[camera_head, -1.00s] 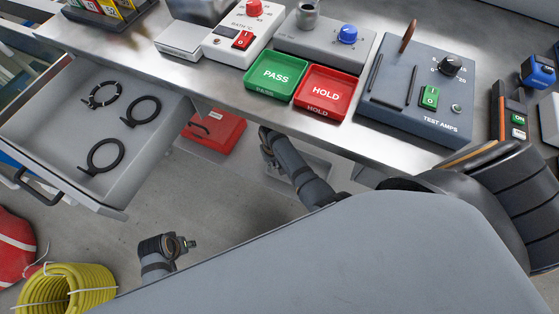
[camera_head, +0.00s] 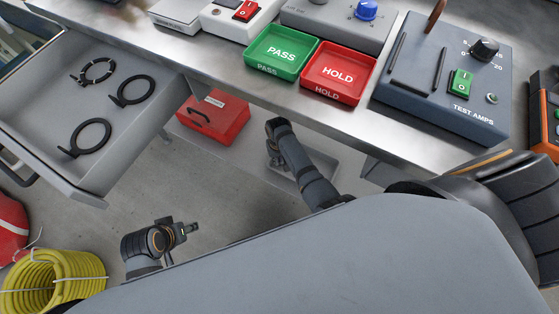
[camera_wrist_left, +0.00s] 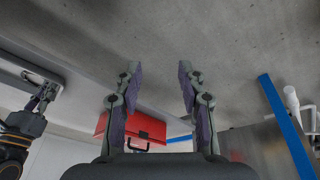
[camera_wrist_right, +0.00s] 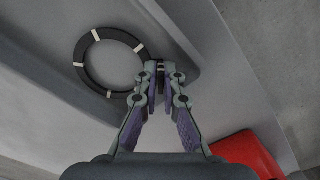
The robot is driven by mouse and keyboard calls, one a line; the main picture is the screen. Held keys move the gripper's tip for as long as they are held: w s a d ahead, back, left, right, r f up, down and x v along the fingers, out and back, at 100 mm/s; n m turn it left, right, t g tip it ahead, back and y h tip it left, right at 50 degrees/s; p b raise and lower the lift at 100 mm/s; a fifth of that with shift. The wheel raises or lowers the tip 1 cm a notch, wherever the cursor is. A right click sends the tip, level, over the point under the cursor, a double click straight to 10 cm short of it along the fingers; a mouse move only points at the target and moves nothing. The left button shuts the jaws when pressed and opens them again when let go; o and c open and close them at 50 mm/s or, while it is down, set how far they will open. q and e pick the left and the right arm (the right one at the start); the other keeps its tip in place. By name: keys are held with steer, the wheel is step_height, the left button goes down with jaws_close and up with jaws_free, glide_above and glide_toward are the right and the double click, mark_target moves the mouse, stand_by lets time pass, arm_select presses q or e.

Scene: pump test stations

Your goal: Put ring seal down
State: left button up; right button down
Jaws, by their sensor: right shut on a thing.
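My right gripper (camera_head: 274,160) is low under the bench front, at a grey tray (camera_head: 322,163). In the right wrist view its fingers (camera_wrist_right: 161,72) are shut on the tab of a black ring seal (camera_wrist_right: 82,70) with pale bands. The ring extends to the left of the fingertips over a grey surface; whether it touches that surface I cannot tell. The ring is hidden in the head view. My left gripper (camera_head: 190,229) is low over the floor; the left wrist view shows its fingers (camera_wrist_left: 158,68) apart and empty.
An open drawer (camera_head: 40,146) holds a banded ring (camera_head: 82,75) and two plain black rings (camera_head: 120,98) (camera_head: 76,148). A red case (camera_head: 222,119) stands beside the tray. Green PASS (camera_head: 282,52) and red HOLD (camera_head: 338,73) trays sit on the bench. A yellow coil (camera_head: 50,282) lies lower left.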

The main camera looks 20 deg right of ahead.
steer(key=c, duration=2)
jaws_free()
steer(key=shift+f, duration=0.15)
steer(key=shift+o, duration=1.1)
